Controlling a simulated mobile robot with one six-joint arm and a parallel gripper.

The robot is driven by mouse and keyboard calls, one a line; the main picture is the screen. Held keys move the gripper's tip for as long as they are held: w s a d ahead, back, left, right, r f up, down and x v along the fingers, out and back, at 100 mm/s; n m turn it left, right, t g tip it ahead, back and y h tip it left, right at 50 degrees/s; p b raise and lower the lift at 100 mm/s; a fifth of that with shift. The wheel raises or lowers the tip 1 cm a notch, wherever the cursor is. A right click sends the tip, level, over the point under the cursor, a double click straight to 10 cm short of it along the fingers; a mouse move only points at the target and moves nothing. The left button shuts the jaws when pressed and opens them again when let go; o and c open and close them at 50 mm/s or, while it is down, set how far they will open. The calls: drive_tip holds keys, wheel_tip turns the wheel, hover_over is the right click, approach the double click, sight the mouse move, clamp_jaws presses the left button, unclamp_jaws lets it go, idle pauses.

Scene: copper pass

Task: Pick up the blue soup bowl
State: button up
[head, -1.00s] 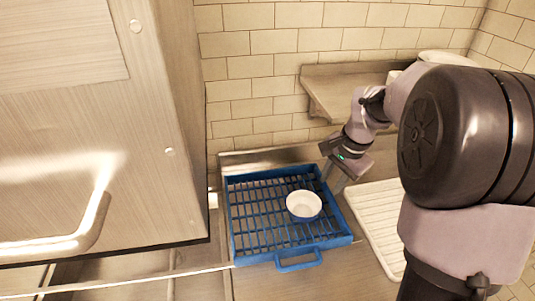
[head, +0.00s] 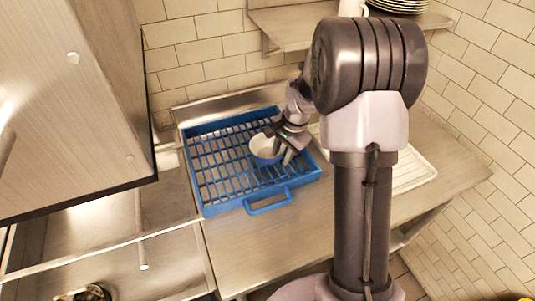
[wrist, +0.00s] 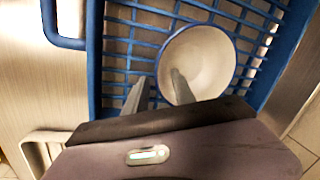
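The soup bowl (head: 262,147), white inside with a bluish outer wall, sits upright in the blue rack (head: 217,207), towards its right side. In the wrist view the bowl (wrist: 208,58) shows its pale inside. My gripper (head: 282,154) is at the bowl's right side in the head view and covers part of it. In the wrist view the gripper (wrist: 158,76) is open, with one finger over the inside of the bowl and the other outside its rim. I cannot tell whether either finger touches the bowl.
The rack's handle (head: 268,207) points towards the front. A white ribbed drainboard (head: 413,170) lies right of the rack. A shelf (head: 300,32) with stacked plates (head: 398,6) is on the back wall. A large metal cabinet (head: 75,110) stands at the left.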

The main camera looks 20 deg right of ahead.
drive_tip(key=shift+r, duration=0.15)
clamp_jaws()
drive_tip(key=shift+s, duration=0.1)
idle(1.1)
